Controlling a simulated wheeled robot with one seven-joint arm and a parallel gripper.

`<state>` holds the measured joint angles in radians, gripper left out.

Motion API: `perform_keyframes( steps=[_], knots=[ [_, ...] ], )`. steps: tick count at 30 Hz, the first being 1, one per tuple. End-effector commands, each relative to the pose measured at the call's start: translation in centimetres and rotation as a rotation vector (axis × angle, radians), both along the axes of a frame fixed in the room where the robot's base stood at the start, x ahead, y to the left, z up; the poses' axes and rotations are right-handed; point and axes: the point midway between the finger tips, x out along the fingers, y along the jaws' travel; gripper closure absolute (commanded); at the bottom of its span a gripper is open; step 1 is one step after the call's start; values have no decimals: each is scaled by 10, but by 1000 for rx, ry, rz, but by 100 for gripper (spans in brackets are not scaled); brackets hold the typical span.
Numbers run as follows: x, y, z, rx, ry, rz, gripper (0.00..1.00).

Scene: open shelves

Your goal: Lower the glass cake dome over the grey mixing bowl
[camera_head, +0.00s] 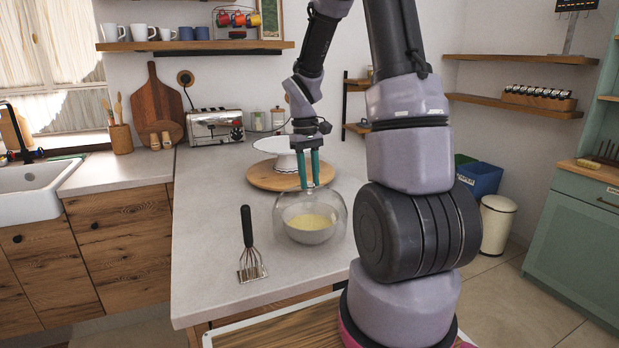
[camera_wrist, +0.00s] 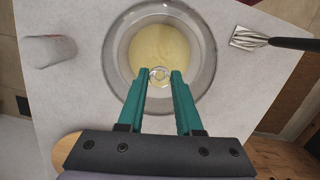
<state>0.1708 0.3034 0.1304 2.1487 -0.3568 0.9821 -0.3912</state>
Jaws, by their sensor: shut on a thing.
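The clear glass cake dome (camera_head: 338,205) is around and over the grey mixing bowl (camera_head: 310,236) on the counter. The bowl holds something pale yellow. In the wrist view, the dome's rim (camera_wrist: 208,75) makes a wide ring around the bowl (camera_wrist: 133,55), which shows through the glass. My gripper (camera_head: 309,184) points straight down, with its green fingers shut on the dome's top knob (camera_wrist: 159,74). The dome looks upright. I cannot tell whether its rim touches the counter.
A potato masher (camera_head: 248,245) lies left of the bowl. A white cake stand (camera_head: 282,147) on a round wooden board (camera_head: 266,180) is behind the dome. A toaster (camera_head: 215,127) stands at the back. A pale cylinder (camera_wrist: 50,51) stands on the counter. The counter's front left is clear.

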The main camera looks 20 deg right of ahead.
Motion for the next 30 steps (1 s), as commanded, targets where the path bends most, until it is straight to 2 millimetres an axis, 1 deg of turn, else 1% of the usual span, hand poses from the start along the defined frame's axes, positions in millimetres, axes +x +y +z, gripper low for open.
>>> perform_keyframes(
  steps=[5, 30],
  knots=[
    [0, 0, -2, 0, -1, 0, 100],
    [0, 0, -26, 0, -1, 1, 100]
  ],
)
